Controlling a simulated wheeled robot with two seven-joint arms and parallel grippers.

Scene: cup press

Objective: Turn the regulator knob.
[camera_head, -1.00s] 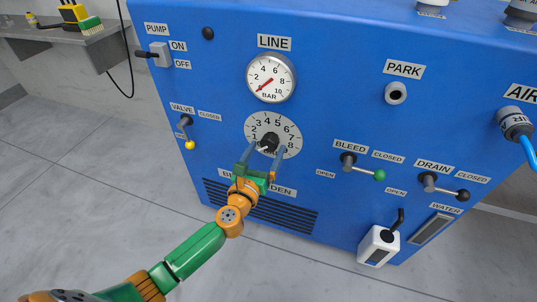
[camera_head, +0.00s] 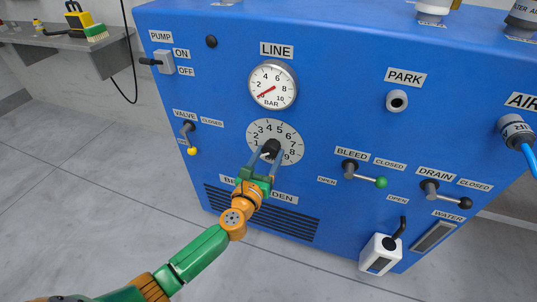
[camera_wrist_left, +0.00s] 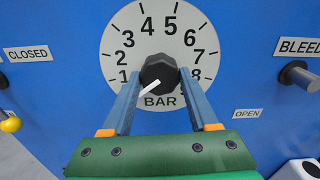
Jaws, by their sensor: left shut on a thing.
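The black regulator knob (camera_head: 271,147) sits at the centre of a white numbered dial (camera_head: 289,134) on the blue panel. In the left wrist view the knob (camera_wrist_left: 158,72) has a white pointer line aimed to the lower left, below the 1. My left gripper (camera_head: 267,154) reaches up to the knob from below, and its two blue fingers are shut on the knob's sides. The fingers hide a little of the dial's lower edge. My right gripper is not in view.
The LINE gauge (camera_head: 273,85) above has its red needle low at the lower left. A yellow-tipped valve lever (camera_head: 188,137) is left of the dial. The green-tipped bleed lever (camera_head: 365,176) and black-tipped drain lever (camera_head: 446,195) are to the right.

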